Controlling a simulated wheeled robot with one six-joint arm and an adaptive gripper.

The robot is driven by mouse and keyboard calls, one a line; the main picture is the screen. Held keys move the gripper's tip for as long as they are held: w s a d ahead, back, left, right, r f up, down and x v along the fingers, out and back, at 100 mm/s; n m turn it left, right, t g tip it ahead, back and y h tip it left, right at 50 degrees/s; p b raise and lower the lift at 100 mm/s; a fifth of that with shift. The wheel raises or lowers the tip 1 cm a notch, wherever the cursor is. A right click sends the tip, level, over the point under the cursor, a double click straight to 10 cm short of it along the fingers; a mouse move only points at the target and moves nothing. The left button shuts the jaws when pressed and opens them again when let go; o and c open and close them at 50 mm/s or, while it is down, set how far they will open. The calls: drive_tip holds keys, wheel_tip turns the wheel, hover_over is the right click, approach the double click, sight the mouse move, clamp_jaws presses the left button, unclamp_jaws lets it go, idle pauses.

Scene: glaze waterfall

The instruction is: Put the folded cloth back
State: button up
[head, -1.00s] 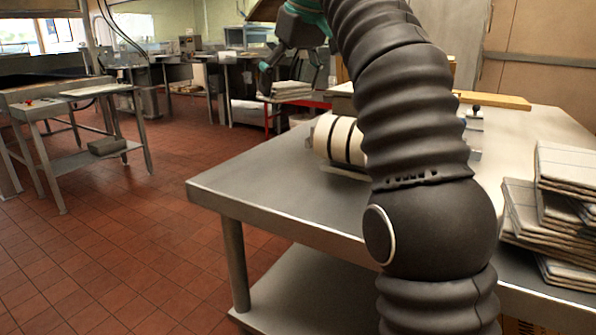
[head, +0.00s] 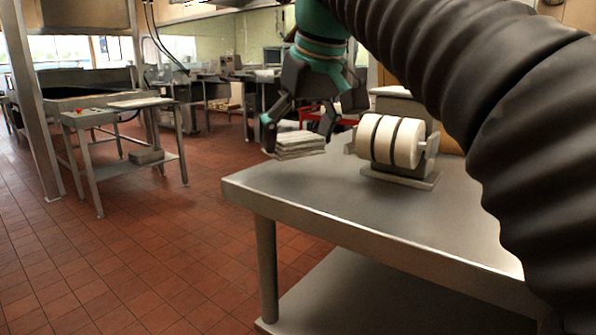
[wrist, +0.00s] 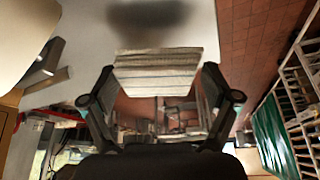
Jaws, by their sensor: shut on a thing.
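The folded cloth (head: 299,146) is a small pale grey-white stack of folds. My gripper (head: 298,130) is shut on it, with one dark finger on each side. In the head view the cloth appears at the far left part of the metal table (head: 300,188); I cannot tell there whether it touches the top. In the wrist view the cloth (wrist: 158,74) sits between the fingertips of my gripper (wrist: 160,90), and a dark blurred shadow lies on the pale surface beyond it.
A tape dispenser with white rolls (head: 392,141) stands on the table just right of the cloth. The table's front middle is clear. A side bench (head: 125,108) stands at the left across the red tiled floor (head: 150,250).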

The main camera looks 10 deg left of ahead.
sight(299, 156)
drive_tip(key=shift+f+b, duration=0.75)
drive_tip(key=shift+f, duration=1.3)
drive_tip(key=shift+f, duration=0.15)
drive_tip(key=o, duration=1)
drive_tip(key=shift+s+r, duration=0.1)
drive_tip(key=shift+r, duration=0.35)
drive_tip(key=p+v, duration=0.4)
drive_tip(key=v, duration=0.7)
drive_tip(key=shift+s+d+r, duration=0.1)
drive_tip(key=shift+r, duration=0.15)
